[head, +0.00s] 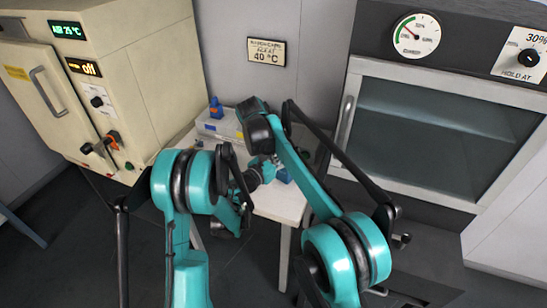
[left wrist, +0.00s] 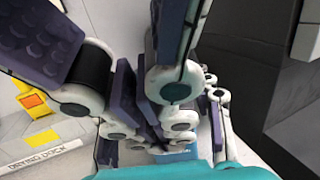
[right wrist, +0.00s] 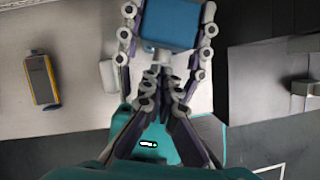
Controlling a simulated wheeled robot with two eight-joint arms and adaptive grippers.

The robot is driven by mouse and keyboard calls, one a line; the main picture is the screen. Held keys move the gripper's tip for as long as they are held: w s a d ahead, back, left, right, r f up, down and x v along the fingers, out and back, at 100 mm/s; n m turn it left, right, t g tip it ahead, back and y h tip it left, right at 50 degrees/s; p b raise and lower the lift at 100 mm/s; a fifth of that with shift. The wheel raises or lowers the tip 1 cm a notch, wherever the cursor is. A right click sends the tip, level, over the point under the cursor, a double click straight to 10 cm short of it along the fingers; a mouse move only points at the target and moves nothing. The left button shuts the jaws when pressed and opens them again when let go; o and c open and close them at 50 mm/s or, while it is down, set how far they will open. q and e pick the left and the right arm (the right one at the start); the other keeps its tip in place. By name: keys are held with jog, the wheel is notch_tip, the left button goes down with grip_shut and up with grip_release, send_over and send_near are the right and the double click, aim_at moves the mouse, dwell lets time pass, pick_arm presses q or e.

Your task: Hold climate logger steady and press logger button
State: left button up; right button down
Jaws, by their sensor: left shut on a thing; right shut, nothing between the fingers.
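A blue box (right wrist: 170,25), which looks like the climate logger, shows at the top of the right wrist view with finger links at both sides. Its button cannot be made out. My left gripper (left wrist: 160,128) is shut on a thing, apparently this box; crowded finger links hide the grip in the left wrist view. My right gripper (right wrist: 158,72) is shut and empty, its tips just below the blue box in the right wrist view. Whether they touch it is unclear. In the head view both grippers crowd over the small white table, largely hidden by my arms.
The white table (head: 285,204) stands between a cream oven (head: 130,90) and a glass-fronted cabinet (head: 430,120). A pale case (head: 222,127) with a blue item (head: 216,108) is at its back. A yellow-and-grey device (right wrist: 42,78) lies at left in the right wrist view.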

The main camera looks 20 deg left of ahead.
pick_arm(q)
jog(key=shift+s+r, duration=0.1)
pick_arm(e)
jog(key=shift+w+d, duration=0.3)
jog(key=shift+w, duration=0.3)
jog(key=shift+w+d, duration=0.25)
jog(key=shift+w, duration=0.3)
jog(key=v, duration=1)
jog(key=shift+s+a, duration=0.35)
jog(key=shift+s, duration=0.05)
jog(key=shift+r, duration=0.15)
pick_arm(q)
jog(key=o, duration=1.3)
jog(key=shift+o, duration=0.2)
